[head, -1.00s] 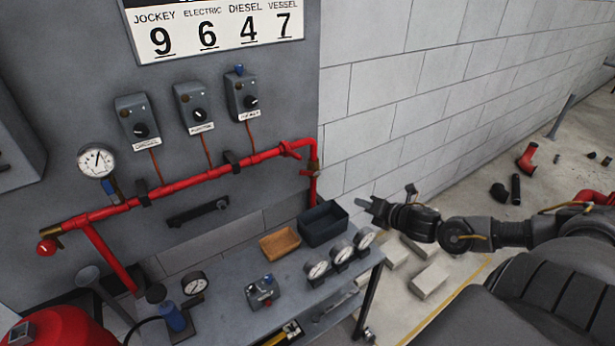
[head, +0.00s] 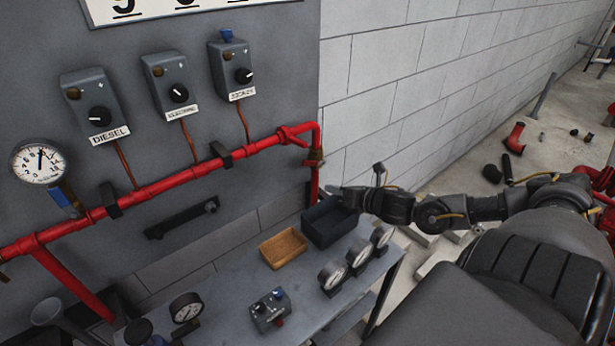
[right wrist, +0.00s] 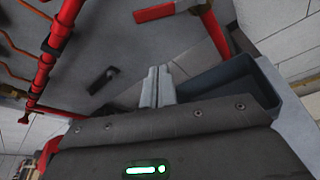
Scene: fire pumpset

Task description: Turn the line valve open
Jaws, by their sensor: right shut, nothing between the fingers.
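The red pipe (head: 180,180) runs along the grey wall panel and bends down at its right end. A red lever-like handle (head: 292,137) sits near that bend, with a brass fitting (head: 315,158) just below on the down pipe; I take this as the line valve. A flat red handle (right wrist: 155,12) also shows at the top of the right wrist view. My right gripper (head: 338,190) is shut and empty, to the right of and below the handle, apart from it. Its closed fingers (right wrist: 157,87) show in the right wrist view. My left gripper is out of view.
A dark bin (head: 328,225) and tan tray (head: 283,248) stand on the grey bench (head: 225,295), below the pipe. Several gauges (head: 358,252) line its right edge. Three control boxes (head: 170,85) hang above the pipe. A block wall (head: 400,90) rises behind my right gripper.

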